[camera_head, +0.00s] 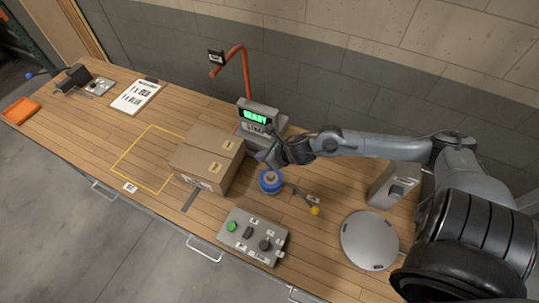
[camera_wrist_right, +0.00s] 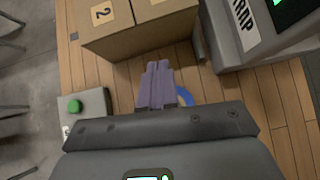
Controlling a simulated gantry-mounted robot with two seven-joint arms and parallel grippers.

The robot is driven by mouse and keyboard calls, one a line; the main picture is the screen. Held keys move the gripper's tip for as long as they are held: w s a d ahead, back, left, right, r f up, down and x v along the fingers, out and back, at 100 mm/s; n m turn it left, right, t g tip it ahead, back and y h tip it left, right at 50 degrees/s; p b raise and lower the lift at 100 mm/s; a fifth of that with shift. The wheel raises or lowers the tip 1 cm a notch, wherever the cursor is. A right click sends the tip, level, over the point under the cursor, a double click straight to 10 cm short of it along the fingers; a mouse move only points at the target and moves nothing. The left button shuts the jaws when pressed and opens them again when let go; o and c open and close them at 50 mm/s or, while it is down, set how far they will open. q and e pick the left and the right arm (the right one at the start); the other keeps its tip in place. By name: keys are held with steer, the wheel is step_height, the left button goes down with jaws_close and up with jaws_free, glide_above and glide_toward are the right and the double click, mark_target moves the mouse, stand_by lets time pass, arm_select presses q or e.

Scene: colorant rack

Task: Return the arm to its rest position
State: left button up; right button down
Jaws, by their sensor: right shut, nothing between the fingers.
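My right arm reaches in from the right in the head view. Its gripper (camera_head: 265,157) hangs over the bench between a cardboard box and a machine with a lit "READY" display. In the right wrist view the fingers (camera_wrist_right: 157,84) are together, with nothing held between them. Below them a blue round item (camera_wrist_right: 185,97) is partly hidden by the gripper body; in the head view this blue item (camera_head: 270,182) stands just in front of the gripper. My left gripper is not in view.
The closed cardboard box (camera_head: 207,157) stands close left of the gripper. The display machine (camera_head: 259,118) is behind it.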

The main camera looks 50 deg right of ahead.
steer(key=s+a+f+m+y, duration=0.1)
steer(key=s+a+m, duration=0.45)
steer(key=a, duration=0.25)
steer(key=s+a+m, duration=0.4)
steer(key=a+m, duration=0.2)
steer(key=a, duration=0.2)
steer(key=s+a+r+m+g+h, duration=0.2)
steer(key=s+m+g, duration=0.5)
steer(key=m, duration=1.6)
step_height(320, 180, up, 14)
steer(key=s+t+p, duration=0.1)
steer(key=s+p, duration=0.1)
steer(key=p, duration=1.3)
steer(key=shift+s+d+r+m+t, duration=0.2)
steer(key=shift+s+r+m+t, duration=0.1)
steer(key=shift+m, duration=0.15)
